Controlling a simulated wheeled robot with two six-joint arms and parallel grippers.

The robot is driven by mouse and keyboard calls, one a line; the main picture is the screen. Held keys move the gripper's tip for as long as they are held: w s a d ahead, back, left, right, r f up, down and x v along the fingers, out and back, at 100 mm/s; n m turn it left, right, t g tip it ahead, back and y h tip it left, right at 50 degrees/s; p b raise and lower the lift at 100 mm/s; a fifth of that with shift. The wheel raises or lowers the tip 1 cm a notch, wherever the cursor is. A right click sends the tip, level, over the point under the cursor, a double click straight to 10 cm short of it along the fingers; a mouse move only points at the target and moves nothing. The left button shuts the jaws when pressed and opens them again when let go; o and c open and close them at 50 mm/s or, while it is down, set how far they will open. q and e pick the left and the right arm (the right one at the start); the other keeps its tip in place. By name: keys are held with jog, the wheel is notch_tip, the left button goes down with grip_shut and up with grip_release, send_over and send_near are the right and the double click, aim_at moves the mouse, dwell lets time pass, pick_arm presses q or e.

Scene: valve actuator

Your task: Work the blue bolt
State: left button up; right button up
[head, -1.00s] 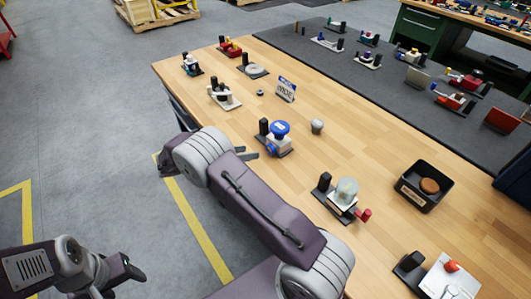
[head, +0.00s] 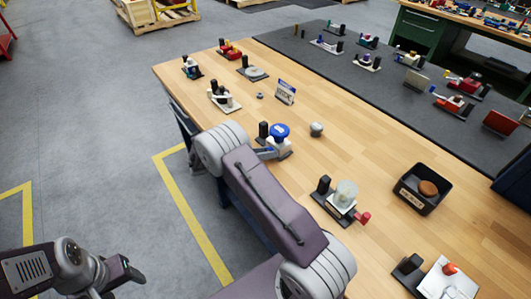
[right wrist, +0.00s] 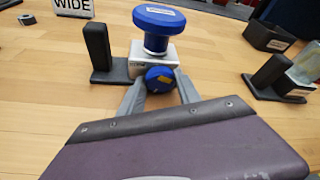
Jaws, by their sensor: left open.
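The valve unit (head: 277,143) stands on the wooden table, a white block with a large blue knob (right wrist: 158,24) on top. The blue bolt (right wrist: 160,79) faces my right wrist camera from the front of the block, below that knob. My right gripper (right wrist: 160,74) has one finger on each side of the bolt. I cannot tell whether the fingers press on it or leave a small gap. In the head view my right arm partly covers the unit's near side. My left gripper (head: 130,271) is open and empty over the floor, away from the table.
A black post (right wrist: 97,48) stands left of the block on the same base. A small grey knob (head: 317,129) lies right of the unit. A device with a clear dome (head: 345,193) and a black bin (head: 421,192) are further right. A sign (head: 286,92) stands behind.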

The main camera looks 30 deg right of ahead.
jog(key=shift+m, duration=0.3)
grip_shut()
jog(key=shift+s+m+t, duration=0.1)
jog(key=shift+m+t, duration=0.3)
jog(key=shift+t, duration=0.1)
jog(key=shift+m+t+b, duration=0.3)
jog(key=shift+m+b, duration=0.1)
jog(key=shift+b, duration=0.1)
jog(key=shift+s+f+m+t+b, duration=0.15)
jog(key=shift+m+t+b, duration=0.35)
jog(key=shift+m+b, duration=0.25)
jog(key=shift+m+t+y+b, duration=0.3)
jog(key=shift+m+b, duration=0.25)
jog(key=shift+b, duration=0.3)
jog(key=shift+r, duration=0.2)
jog(key=o, duration=1.3)
grip_release()
jog(key=shift+o, duration=0.2)
